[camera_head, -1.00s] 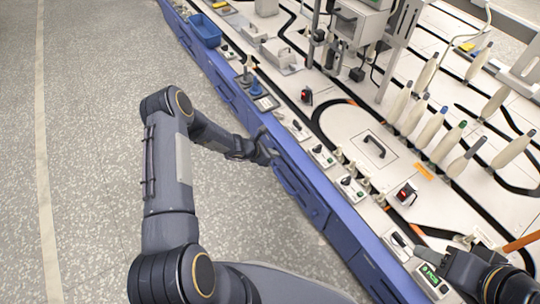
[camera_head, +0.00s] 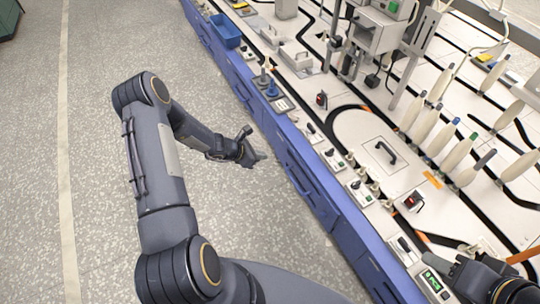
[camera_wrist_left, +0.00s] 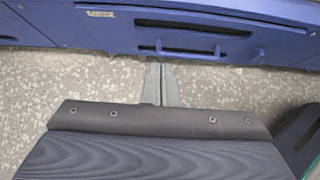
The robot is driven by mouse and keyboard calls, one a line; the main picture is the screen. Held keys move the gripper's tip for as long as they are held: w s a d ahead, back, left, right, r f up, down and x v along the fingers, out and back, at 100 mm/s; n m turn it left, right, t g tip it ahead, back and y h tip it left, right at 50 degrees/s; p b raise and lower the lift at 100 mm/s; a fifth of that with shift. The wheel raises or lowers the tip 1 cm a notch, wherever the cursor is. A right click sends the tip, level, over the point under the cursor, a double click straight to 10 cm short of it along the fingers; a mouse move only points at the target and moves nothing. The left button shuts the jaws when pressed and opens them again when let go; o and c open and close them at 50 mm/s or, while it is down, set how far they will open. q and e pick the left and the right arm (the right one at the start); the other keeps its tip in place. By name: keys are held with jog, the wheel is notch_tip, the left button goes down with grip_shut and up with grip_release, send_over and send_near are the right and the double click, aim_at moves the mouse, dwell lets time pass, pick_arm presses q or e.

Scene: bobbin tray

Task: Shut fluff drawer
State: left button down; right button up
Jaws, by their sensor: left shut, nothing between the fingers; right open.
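In the head view, a blue drawer front with a handle (camera_head: 303,182) is in the bench side. It looks about level with the bench face, but I cannot tell whether it is fully shut. My left gripper (camera_head: 256,158) is over the floor, left of the bench side and apart from the drawer in the head view. Its grey fingers (camera_wrist_left: 158,84) are together and empty, pointing toward the drawer. My right gripper (camera_head: 460,266) is open at the lower right, partly cut off.
The white bench top (camera_head: 350,125) carries black tracks, several cream bobbins (camera_head: 424,126), switch boxes and a machine. A blue bin (camera_head: 224,30) stands near its far edge. The speckled floor (camera_head: 110,60) left of the bench is clear.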

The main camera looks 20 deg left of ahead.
pick_arm(q)
jog(key=s+d+f+t+h, duration=0.2)
jog(key=s+d+f+h, duration=0.3)
jog(key=s+d+f, duration=0.2)
jog(key=t+p, duration=0.1)
jog(key=t, duration=0.4)
send_near(317, 187)
jog(key=shift+h, duration=0.3)
jog(key=b+x, duration=0.3)
jog(key=x, duration=0.3)
jog(key=shift+w, duration=0.15)
jog(key=shift+w+d, duration=0.2)
jog(key=shift+w, duration=0.1)
